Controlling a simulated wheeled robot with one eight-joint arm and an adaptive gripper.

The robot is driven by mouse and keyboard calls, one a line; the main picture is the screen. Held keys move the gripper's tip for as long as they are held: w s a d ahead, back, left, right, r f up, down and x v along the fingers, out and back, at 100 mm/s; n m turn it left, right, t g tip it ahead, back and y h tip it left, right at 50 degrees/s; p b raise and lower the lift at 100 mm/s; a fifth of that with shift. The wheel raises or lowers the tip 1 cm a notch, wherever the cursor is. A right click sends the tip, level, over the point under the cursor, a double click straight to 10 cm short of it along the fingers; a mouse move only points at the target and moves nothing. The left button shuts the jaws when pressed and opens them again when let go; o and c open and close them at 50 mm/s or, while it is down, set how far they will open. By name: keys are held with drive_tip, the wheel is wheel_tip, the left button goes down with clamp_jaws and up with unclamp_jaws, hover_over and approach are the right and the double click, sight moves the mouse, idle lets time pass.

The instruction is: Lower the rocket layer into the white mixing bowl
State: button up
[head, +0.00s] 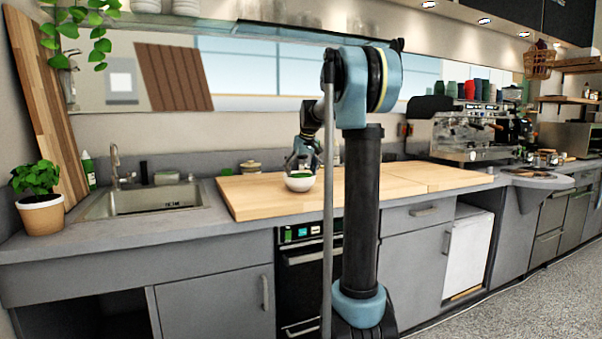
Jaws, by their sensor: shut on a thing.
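The white mixing bowl (299,185) stands on the wooden board, left of my arm column. The green rocket layer (299,175) shows at the bowl's mouth, just below my fingertips. My gripper (299,168) points down over the bowl and is shut on the rocket layer. The view is too small to tell whether the rocket layer touches the inside of the bowl. The bowl's right edge is close to the thin grey upright part in front of it.
The wooden board (250,203) has clear room left of the bowl. A sink (150,200) and a potted plant (38,190) are farther left. A small lidded jar (251,167) stands behind the board. A coffee machine (462,132) stands at the right.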

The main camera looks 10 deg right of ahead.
drive_tip(key=shift+f, duration=0.1)
idle(0.3)
drive_tip(key=o, duration=0.9)
drive_tip(key=shift+o, duration=0.2)
drive_tip(key=v, duration=1.1)
drive_tip(key=s+f+m+g, duration=0.1)
drive_tip(key=s+f, duration=0.6)
drive_tip(key=s, duration=0.5)
drive_tip(key=s+f, duration=0.7)
drive_tip(key=s, duration=0.5)
drive_tip(key=s+d+f+m+g+h, duration=0.1)
drive_tip(key=s+f+m, duration=0.1)
drive_tip(key=s+f, duration=1.8)
wheel_tip(320, 180, down, 3)
drive_tip(key=shift+d+r, duration=0.15)
drive_tip(key=shift+d, duration=0.25)
